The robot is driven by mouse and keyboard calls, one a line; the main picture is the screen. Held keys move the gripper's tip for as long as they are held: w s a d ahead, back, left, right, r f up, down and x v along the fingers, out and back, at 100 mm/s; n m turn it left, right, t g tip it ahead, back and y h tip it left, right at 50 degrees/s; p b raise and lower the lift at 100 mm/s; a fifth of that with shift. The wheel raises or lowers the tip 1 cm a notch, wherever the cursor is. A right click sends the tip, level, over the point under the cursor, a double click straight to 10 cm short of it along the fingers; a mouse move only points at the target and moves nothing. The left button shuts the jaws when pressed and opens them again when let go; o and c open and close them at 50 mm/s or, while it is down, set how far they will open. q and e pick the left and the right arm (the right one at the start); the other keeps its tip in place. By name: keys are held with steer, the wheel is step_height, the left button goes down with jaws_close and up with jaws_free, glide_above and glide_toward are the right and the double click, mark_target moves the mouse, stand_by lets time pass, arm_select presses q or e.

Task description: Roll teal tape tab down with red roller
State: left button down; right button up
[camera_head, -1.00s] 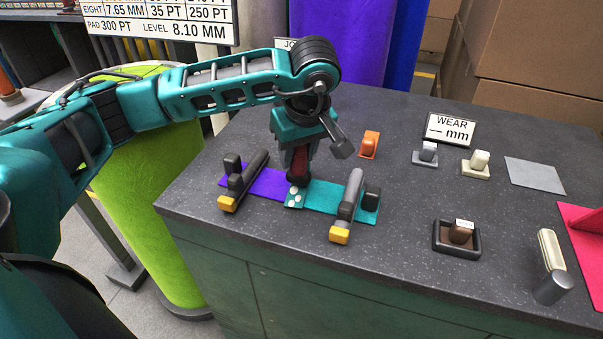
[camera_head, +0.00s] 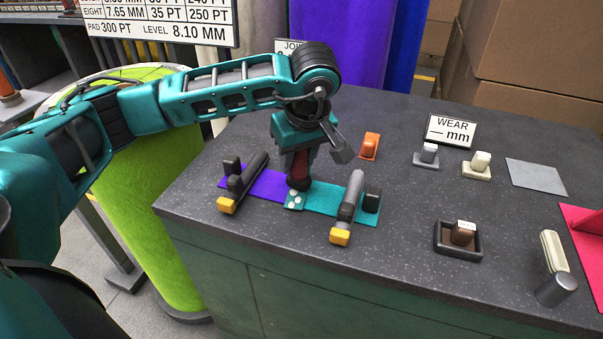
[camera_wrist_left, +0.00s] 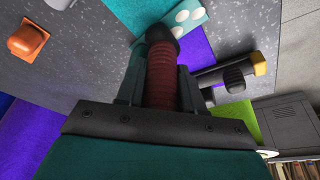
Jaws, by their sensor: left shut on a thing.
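My left gripper (camera_head: 298,160) is shut on the red roller (camera_head: 299,168), pointing down. In the left wrist view the roller's ribbed red handle (camera_wrist_left: 161,78) sits between the fingers, with its dark end (camera_wrist_left: 162,36) beyond them. That end is at the teal tape tab (camera_head: 293,201), which has pale dots and also shows in the wrist view (camera_wrist_left: 186,17). I cannot tell whether they touch. The tab lies where the purple felt strip (camera_head: 268,184) meets the teal felt strip (camera_head: 322,198). My right gripper is not in view.
An orange block (camera_head: 370,146) stands behind. Small stands, a grey plate (camera_head: 536,173) and a tray (camera_head: 437,240) are to the right. The counter front is clear.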

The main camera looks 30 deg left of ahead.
mark_target(294, 200)
arm_select(q)
steer(key=shift+f, duration=0.15)
steer(key=shift+s+d, duration=0.3)
steer(key=shift+s, duration=0.55)
steer(key=shift+s+d+f, duration=0.15)
steer(key=shift+s+d, duration=0.05)
steer(key=shift+s, duration=0.25)
steer(key=shift+s+d+f, duration=0.1)
steer(key=shift+s+d, duration=0.1)
steer(key=shift+s, duration=0.25)
steer(key=shift+r, duration=0.8)
